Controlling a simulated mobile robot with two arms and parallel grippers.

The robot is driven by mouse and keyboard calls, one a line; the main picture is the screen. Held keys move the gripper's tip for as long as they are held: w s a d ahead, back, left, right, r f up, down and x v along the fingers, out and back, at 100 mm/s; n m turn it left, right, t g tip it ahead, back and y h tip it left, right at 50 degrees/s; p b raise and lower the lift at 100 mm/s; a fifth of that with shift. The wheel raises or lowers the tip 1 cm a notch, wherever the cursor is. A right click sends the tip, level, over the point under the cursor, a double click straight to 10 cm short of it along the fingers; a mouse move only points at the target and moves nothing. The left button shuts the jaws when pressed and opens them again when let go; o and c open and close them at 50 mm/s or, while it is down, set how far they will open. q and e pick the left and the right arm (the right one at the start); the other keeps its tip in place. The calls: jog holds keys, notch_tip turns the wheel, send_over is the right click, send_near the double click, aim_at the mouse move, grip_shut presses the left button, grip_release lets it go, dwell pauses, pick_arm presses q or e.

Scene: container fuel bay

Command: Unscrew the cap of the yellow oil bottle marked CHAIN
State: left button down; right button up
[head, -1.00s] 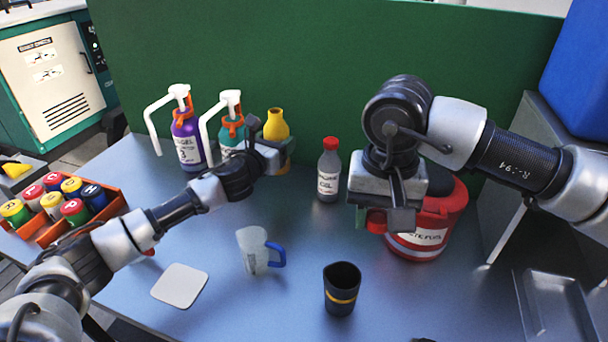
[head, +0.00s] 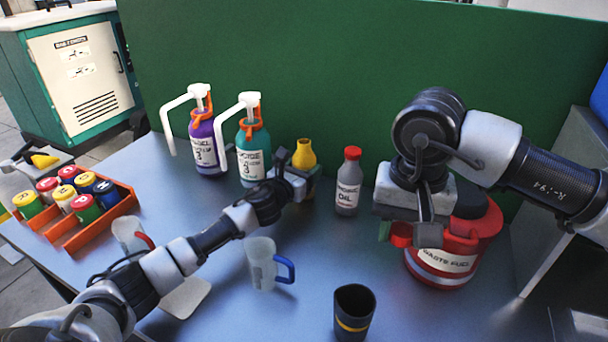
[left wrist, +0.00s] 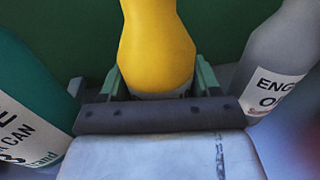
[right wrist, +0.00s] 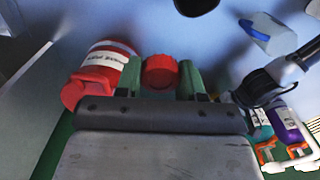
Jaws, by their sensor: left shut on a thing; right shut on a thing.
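The yellow bottle (head: 304,156) stands at the back of the table, before the green panel. Its neck shows no cap in the head view. My left gripper (head: 303,178) is shut on its body; in the left wrist view the yellow bottle (left wrist: 157,45) sits between the fingers (left wrist: 158,82). Its marking is hidden or too small to read. My right gripper (head: 402,236) is shut on a red cap (right wrist: 160,72), held apart from the bottle, near the red waste fuel bin (head: 445,262). The right wrist view shows the cap between the green fingertips.
A grey engine oil bottle (head: 348,184) with red cap stands right of the yellow one. Teal (head: 253,160) and purple (head: 207,150) pump bottles stand left. A blue-handled jug (head: 262,265) and black cup (head: 353,312) stand in front. An orange crate (head: 103,232) holds several jars.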

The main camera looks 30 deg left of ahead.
pick_arm(q)
jog(key=shift+w+f, duration=0.1)
jog(key=shift+f, duration=0.35)
jog(key=shift+f, duration=0.15)
jog(key=shift+c, duration=1.1)
grip_release()
